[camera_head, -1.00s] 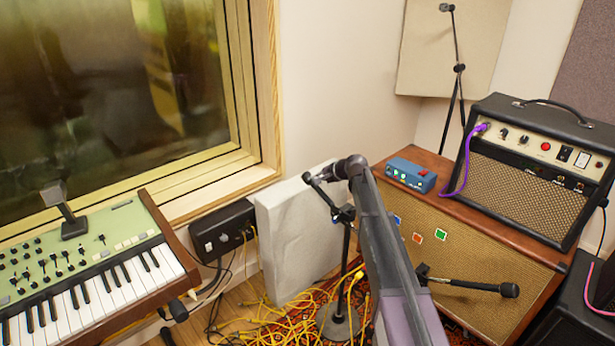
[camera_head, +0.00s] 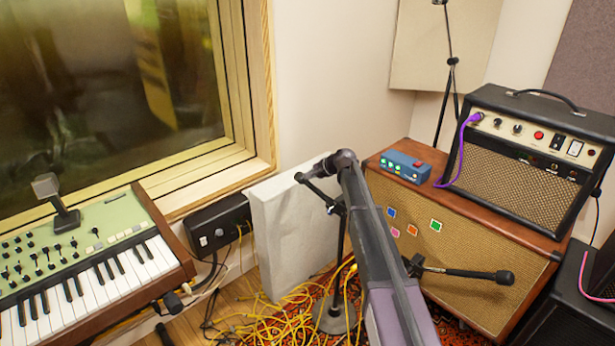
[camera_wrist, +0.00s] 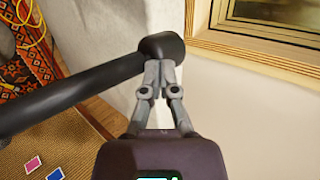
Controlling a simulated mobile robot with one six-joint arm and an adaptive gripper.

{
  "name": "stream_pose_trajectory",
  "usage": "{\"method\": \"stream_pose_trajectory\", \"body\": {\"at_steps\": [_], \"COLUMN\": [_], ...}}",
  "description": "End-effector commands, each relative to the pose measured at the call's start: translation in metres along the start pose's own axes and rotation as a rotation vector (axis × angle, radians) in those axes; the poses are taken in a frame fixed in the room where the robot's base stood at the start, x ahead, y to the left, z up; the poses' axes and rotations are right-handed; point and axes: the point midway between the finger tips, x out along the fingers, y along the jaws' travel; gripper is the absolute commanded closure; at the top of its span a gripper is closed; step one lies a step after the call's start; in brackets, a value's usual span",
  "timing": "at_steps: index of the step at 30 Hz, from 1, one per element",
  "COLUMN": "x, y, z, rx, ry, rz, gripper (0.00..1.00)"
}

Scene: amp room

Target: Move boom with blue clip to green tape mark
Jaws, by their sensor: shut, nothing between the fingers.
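A dark boom (camera_head: 318,193) sits slanted on a mic stand (camera_head: 340,262) in front of the cabinet. A black microphone (camera_head: 470,273) is at its right end. My arm crosses in front of the boom's middle. In the wrist view, my gripper (camera_wrist: 160,72) is shut, its fingertips at a dark knobbed tube end (camera_wrist: 160,47) that looks like the boom's left end. Nothing is held; contact is unclear. I cannot make out the blue clip. The green tape mark (camera_head: 436,225) is on the cabinet's front, right of the orange mark (camera_head: 412,230).
The wooden cabinet (camera_head: 480,255) carries a blue box (camera_head: 405,165) and an amp (camera_head: 530,150). A white panel (camera_head: 285,235) stands behind the stand. Yellow cables (camera_head: 265,325) lie on the floor around the base. A green keyboard (camera_head: 85,240) is at left.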

Motion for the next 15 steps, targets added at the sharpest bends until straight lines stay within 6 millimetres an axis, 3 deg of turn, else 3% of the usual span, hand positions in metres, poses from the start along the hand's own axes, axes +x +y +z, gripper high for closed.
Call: {"method": "stream_pose_trajectory", "body": {"at_steps": [15], "x": [-0.0078], "y": [-0.0023], "z": [0.0001], "rx": [0.000], "ry": [0.000], "rz": [0.000], "gripper": [1.00]}}
